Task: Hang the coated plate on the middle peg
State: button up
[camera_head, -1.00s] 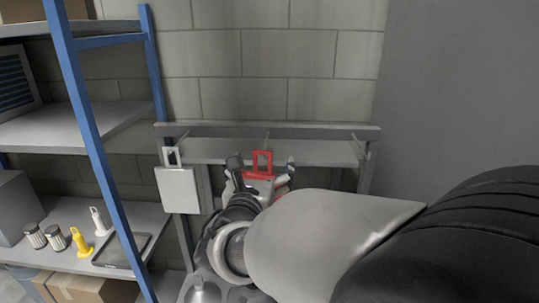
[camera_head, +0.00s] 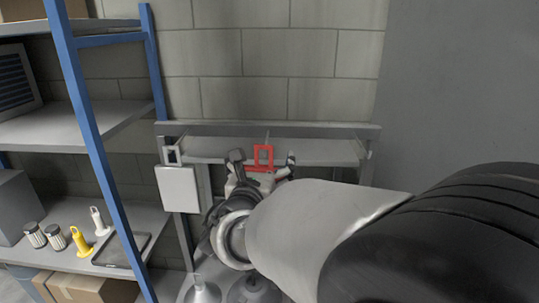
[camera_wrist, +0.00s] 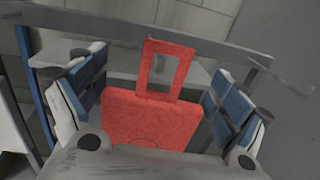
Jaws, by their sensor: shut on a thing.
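My gripper (camera_head: 263,162) is shut on the red coated plate (camera_head: 264,148), with one finger on each side of it. In the wrist view the red plate (camera_wrist: 150,112) stands between the blue finger pads, its open rectangular handle pointing up. The plate is in front of the grey hanging rack (camera_head: 300,130). The middle peg (camera_head: 267,136) shows just above the handle in the head view. I cannot tell whether the handle touches the peg. My arm hides the plate's lower part in the head view.
A white plate (camera_head: 178,190) hangs by its handle at the left peg. The right peg (camera_head: 364,146) is bare. A blue-framed shelf (camera_head: 95,150) with filters, a yellow item (camera_head: 80,243) and a dark tray (camera_head: 122,250) stands at left. A grey wall is at right.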

aim_at(265, 153)
jog(key=shift+w, duration=0.5)
jog(key=shift+w+d, duration=0.1)
jog(key=shift+w, duration=1.3)
jog(key=shift+f+b, duration=1.3)
jog(key=shift+b, duration=0.4)
jog(key=o, duration=1.1)
jog(key=shift+s, duration=0.15)
